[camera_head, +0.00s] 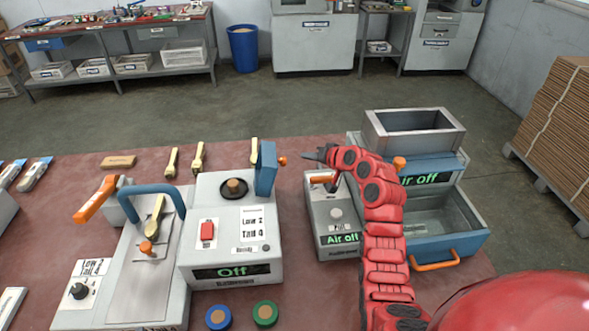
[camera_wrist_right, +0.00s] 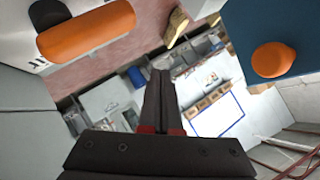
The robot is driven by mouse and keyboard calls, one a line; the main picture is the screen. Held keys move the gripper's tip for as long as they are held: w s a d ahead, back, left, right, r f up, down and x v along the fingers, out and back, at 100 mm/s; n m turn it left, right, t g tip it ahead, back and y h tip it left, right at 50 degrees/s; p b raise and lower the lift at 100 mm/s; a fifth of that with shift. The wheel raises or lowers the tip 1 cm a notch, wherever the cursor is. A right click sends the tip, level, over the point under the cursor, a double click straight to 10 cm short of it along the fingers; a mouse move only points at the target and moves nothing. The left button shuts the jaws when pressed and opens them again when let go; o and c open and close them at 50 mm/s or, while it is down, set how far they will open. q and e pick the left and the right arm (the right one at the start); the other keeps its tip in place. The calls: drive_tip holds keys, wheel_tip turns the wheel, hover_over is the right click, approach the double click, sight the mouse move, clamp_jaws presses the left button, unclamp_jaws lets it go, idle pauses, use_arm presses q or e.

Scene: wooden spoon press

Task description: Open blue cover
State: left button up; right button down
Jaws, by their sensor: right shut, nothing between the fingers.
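The blue cover (camera_head: 266,169) stands upright on its edge at the right side of the grey press labelled "Off" (camera_head: 232,225). Its orange knob (camera_head: 282,161) sticks out to the right. My right gripper (camera_head: 312,156) is to the right of the knob, a short gap apart, with its fingers pointing left. In the right wrist view the shut, empty fingers (camera_wrist_right: 160,78) show in the middle, with the blue cover (camera_wrist_right: 265,28) at the upper right and its orange knob (camera_wrist_right: 272,60) clear of the fingers. My left gripper is not in view.
A grey box reading "Air off" (camera_head: 325,216) lies below my right arm; its orange lever (camera_head: 323,179) is close under the gripper. A hopper machine (camera_head: 415,130) stands to the right. Wooden spoons (camera_head: 198,157) lie behind the press. Blue (camera_head: 218,317) and green (camera_head: 265,313) round pieces lie in front.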

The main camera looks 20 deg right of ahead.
drive_tip(key=s+m+t, duration=0.1)
drive_tip(key=s+m, duration=0.1)
drive_tip(key=s+f+m+t+b, duration=0.1)
drive_tip(key=s+m, duration=0.1)
drive_tip(key=s+a+f+m+t+h+b, duration=0.1)
drive_tip(key=s+m, duration=0.1)
drive_tip(key=shift+f+m, duration=0.15)
drive_tip(key=shift+m, duration=0.15)
drive_tip(key=s+r+m+t+b, duration=0.1)
drive_tip(key=s+m, duration=0.1)
drive_tip(key=s, duration=0.1)
drive_tip(key=s+a+r+m+t+h+b, duration=0.1)
drive_tip(key=s+m, duration=0.2)
drive_tip(key=s+a+r+m+t, duration=0.1)
drive_tip(key=s+m+t, duration=0.1)
drive_tip(key=s+m, duration=0.1)
drive_tip(key=shift+s+r+h+b, duration=0.1)
drive_tip(key=shift+s+h+b, duration=0.3)
drive_tip(key=shift+s, duration=0.2)
drive_tip(key=shift+r+m, duration=0.2)
drive_tip(key=shift+m, duration=0.1)
drive_tip(key=w+a+r+p, duration=0.1)
drive_tip(key=w+a+p, duration=0.3)
drive_tip(key=w, duration=0.6)
drive_tip(key=shift+w+r, duration=0.25)
drive_tip(key=shift+w, duration=0.05)
